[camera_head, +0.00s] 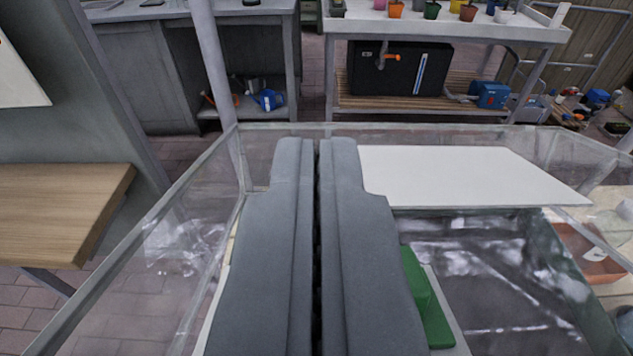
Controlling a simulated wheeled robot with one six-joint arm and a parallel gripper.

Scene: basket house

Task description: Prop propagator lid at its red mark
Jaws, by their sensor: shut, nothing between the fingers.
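My gripper (318,145) fills the middle of the view, its two grey fingers side by side with only a thin dark slit between them. It is shut and holds nothing. Around and beyond it is a large clear box-like frame, which looks like the propagator (80,304). Its far clear edge (400,126) runs across the view just beyond my fingertips. I cannot tell which clear parts are the lid, or how far it is raised. No red mark shows. My fingers hide the middle of the box.
A white panel (470,174) and a green object (428,305) lie right of my fingers. A wooden tabletop (60,205) stands at left. Behind are a grey bench (140,75) and a white potting table (440,28) with several pots. Brick floor shows between them.

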